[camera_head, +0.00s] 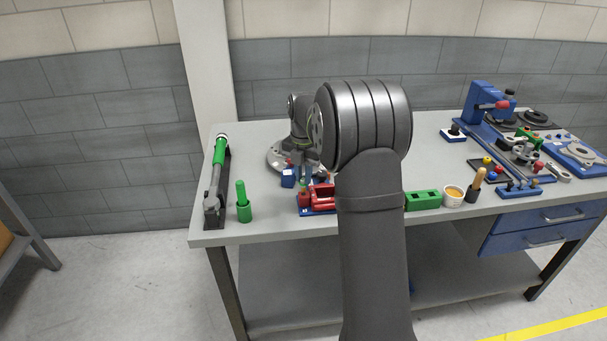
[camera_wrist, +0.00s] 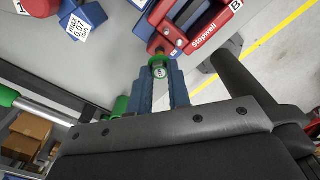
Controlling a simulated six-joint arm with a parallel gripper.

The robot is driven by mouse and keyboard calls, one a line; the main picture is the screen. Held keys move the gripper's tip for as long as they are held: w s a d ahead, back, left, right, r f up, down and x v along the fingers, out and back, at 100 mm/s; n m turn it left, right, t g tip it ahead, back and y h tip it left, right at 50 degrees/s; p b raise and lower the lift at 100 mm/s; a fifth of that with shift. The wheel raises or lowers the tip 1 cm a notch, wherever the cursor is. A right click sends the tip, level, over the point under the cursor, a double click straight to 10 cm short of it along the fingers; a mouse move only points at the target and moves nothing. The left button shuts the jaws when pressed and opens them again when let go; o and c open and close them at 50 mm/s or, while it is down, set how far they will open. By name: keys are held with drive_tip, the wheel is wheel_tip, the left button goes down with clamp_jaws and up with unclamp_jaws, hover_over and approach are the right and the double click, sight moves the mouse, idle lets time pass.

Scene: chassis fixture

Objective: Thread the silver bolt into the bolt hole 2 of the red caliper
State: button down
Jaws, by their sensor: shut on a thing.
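The red caliper (camera_wrist: 198,28), marked "Stopwell", is at the top of the wrist view. In the head view the red caliper (camera_head: 320,194) sits on the bench, partly hidden by my arm. The bolt is close to the caliper's lower left end. I cannot tell whether it touches the caliper or enters a hole; the shank and hole 2 are hidden.
A green block (camera_head: 422,200) and white cup (camera_head: 453,196) stand right of my arm. The bench's front edge is near the caliper.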

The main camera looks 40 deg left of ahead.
drive_tip(key=shift+n, duration=1.1)
drive_tip(key=shift+n, duration=1.7)
drive_tip(key=shift+f, duration=0.15)
drive_tip(key=shift+f, duration=0.25)
drive_tip(key=shift+f, duration=0.1)
drive_tip(key=shift+f, duration=0.3)
drive_tip(key=shift+f, duration=0.8)
